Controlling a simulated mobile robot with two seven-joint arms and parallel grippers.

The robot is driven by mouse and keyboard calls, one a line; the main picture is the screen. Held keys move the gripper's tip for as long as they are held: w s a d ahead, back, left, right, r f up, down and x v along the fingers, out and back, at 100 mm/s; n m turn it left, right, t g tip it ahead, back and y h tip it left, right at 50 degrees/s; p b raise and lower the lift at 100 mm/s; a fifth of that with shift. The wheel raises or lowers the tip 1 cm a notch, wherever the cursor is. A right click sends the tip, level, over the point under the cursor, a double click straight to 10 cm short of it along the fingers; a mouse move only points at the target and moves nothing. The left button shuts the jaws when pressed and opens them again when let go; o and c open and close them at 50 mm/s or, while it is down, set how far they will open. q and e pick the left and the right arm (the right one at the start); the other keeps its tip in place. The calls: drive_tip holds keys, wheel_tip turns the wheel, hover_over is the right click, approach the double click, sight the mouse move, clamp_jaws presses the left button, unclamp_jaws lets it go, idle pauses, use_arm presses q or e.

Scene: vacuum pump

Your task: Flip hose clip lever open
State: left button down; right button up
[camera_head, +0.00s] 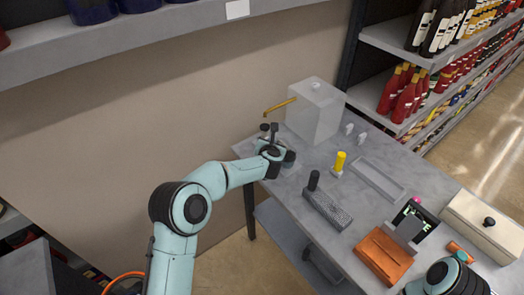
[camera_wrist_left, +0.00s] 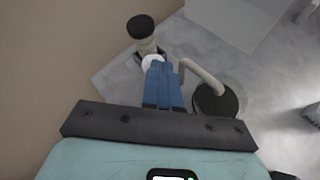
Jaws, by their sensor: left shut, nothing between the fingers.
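My left gripper (camera_head: 276,152) is at the far left end of the grey table, among small dark fittings. In the left wrist view its blue fingers (camera_wrist_left: 163,88) are together with nothing between them. Their tips are close to a white collar (camera_wrist_left: 152,62) below a black-capped post (camera_wrist_left: 141,28); I cannot tell whether they touch. A pale bent tube (camera_wrist_left: 203,75) beside the fingers runs to a round black part (camera_wrist_left: 216,100). I cannot make out the hose clip lever or its position. Part of my right arm (camera_head: 450,278) shows at the bottom right; its fingers are out of view.
A translucent box (camera_head: 316,112) stands behind the gripper, with an orange bar (camera_head: 280,107) at its upper left. On the table (camera_head: 290,205) are a yellow-topped part (camera_head: 340,162), a dark ribbed block (camera_head: 327,210), a shallow tray (camera_head: 379,179), an orange box (camera_head: 383,256) and a cream case (camera_head: 484,224).

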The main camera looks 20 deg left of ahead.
use_arm(q)
drive_tip(key=shift+w+d+f, duration=0.15)
drive_tip(key=shift+w+d, duration=0.4)
drive_tip(key=shift+w, duration=0.2)
use_arm(e)
drive_tip(key=shift+w+d, duration=0.1)
drive_tip(key=shift+d, duration=0.05)
use_arm(q)
drive_tip(key=shift+s+a+r, duration=0.1)
drive_tip(key=shift+r, duration=0.75)
use_arm(e)
drive_tip(key=shift+w+r, duration=0.3)
drive_tip(key=shift+r, duration=0.05)
